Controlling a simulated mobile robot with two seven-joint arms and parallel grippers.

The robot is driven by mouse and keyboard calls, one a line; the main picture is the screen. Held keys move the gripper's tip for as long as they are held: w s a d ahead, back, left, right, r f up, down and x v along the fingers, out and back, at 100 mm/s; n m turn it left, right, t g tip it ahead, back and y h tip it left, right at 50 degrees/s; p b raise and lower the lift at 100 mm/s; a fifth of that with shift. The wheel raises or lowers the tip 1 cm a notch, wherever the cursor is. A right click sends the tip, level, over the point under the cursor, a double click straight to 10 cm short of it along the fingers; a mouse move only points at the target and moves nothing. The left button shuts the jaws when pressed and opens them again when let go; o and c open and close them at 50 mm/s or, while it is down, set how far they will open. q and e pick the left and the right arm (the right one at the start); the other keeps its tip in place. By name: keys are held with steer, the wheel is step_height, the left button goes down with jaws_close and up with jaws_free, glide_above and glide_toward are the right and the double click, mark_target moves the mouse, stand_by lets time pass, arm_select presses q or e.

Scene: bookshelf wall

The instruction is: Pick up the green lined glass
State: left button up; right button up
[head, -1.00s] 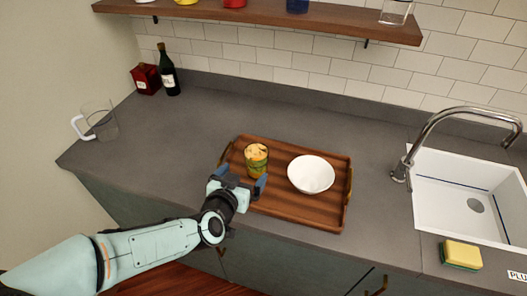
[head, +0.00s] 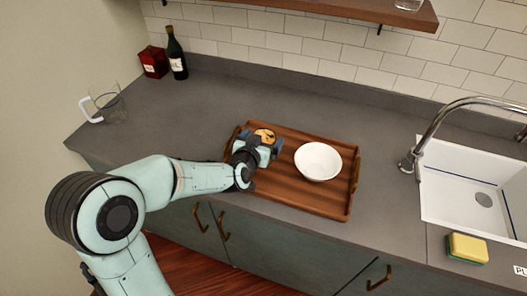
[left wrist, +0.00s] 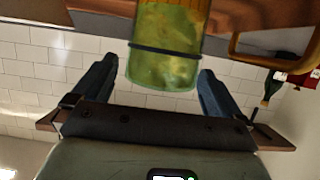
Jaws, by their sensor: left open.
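The green lined glass (head: 264,134), with orange and yellow pieces showing at its top, stands on the left part of the wooden tray (head: 300,202). My left gripper (head: 262,145) is open at the glass, on its near side, and hides most of it in the head view. In the left wrist view, which is upside down, the translucent green glass (left wrist: 167,62) with a dark band is between the two spread fingers. A gap shows on the left finger's side; contact on the right side is unclear. My right gripper is not in view.
A white bowl (head: 318,161) stands on the tray, just right of my gripper. A clear mug (head: 108,103), a dark bottle (head: 176,55) and a red box (head: 153,62) stand at the left. The sink (head: 470,195), faucet (head: 430,140) and sponge (head: 467,248) are right. A shelf (head: 350,10) hangs above.

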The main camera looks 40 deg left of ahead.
arm_select(q)
steer(key=shift+x, duration=0.75)
steer(key=c, duration=1.5)
steer(key=shift+r, duration=0.1)
steer(key=shift+r, duration=0.1)
step_height(320, 180, up, 20)
steer(key=p, duration=0.8)
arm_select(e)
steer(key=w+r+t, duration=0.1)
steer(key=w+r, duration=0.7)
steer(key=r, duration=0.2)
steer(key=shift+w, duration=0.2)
